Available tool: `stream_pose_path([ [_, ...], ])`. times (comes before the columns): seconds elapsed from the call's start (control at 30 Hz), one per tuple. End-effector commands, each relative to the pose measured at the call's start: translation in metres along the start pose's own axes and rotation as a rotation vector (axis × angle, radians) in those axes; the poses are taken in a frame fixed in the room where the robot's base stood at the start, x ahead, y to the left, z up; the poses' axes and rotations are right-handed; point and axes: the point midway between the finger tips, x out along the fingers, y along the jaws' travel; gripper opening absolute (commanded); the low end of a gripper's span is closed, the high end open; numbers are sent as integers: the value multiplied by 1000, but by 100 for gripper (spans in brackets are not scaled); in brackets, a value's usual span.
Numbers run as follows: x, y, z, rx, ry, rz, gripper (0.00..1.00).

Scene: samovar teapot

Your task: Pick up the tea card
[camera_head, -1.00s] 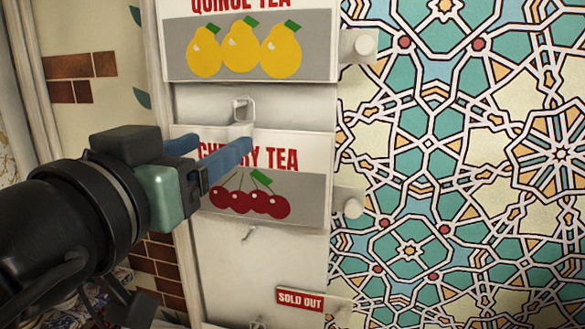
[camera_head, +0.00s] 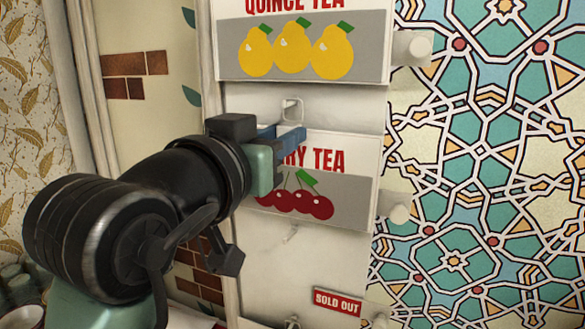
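The cherry tea card (camera_head: 345,190), white with red lettering and a grey band of cherries, hangs on the white board. A metal hook (camera_head: 291,108) sits at its top edge. My gripper (camera_head: 287,131), with blue fingers, is at the card's upper left, just below the hook, and covers the first letters of its name. The fingers overlap in this view, so I cannot tell whether they are apart or closed on the card's edge. The quince tea card (camera_head: 300,75), with yellow quinces, is above it, apart from my gripper.
A small red sold out sign (camera_head: 338,301) is below on the board (camera_head: 300,262). A patterned tile wall (camera_head: 490,170) lies to the right.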

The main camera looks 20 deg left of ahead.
Motion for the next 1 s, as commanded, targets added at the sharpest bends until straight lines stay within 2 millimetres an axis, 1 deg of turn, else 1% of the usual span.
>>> stream_pose_path([
  [0.03, 0, 0, 0, 0, -1, 0, 7],
  [0.07, 0, 0, 0, 0, -1, 0, 2],
  [0.1, 0, 0, 0, 0, -1, 0, 0],
  [1.0, 0, 0, 1, -1, -2, 0, 0],
])
